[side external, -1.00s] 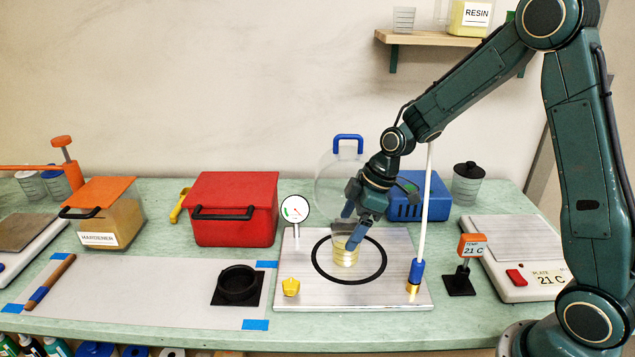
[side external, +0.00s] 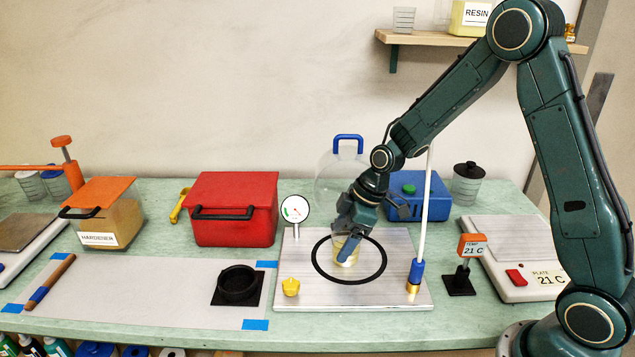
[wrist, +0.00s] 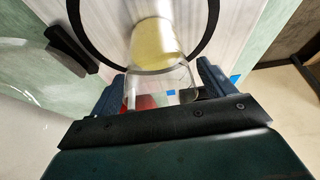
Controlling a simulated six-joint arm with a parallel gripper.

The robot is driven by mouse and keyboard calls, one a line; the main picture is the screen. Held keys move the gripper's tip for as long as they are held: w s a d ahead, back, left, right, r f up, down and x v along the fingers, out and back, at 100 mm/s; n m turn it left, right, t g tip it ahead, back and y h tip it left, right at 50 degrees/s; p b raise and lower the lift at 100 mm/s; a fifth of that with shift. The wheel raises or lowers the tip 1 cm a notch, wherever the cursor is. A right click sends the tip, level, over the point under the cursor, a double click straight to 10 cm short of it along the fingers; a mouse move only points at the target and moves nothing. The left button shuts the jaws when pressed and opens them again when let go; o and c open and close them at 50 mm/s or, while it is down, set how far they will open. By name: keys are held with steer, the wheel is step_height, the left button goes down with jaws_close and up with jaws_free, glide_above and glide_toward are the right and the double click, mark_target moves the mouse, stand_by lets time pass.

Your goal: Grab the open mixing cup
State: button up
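The open mixing cup (side external: 338,243) is clear with pale yellow liquid in it. It stands inside the black ring on the metal plate (side external: 300,295). In the wrist view the cup (wrist: 158,45) lies between my two blue fingers, its clear rim towards the palm. My gripper (side external: 345,246) is down around the cup, with one finger in front of it and partly hiding it. In the wrist view my gripper (wrist: 163,82) has its fingers apart, one on each side of the cup, very close to its walls. Firm contact is not visible.
A clear dome with a blue handle (side external: 348,139) and a blue box (side external: 412,198) are behind.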

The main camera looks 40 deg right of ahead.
steer(key=c, duration=0.9)
steer(key=shift+r, duration=0.15)
step_height(320, 180, up, 20)
stand_by(0.6)
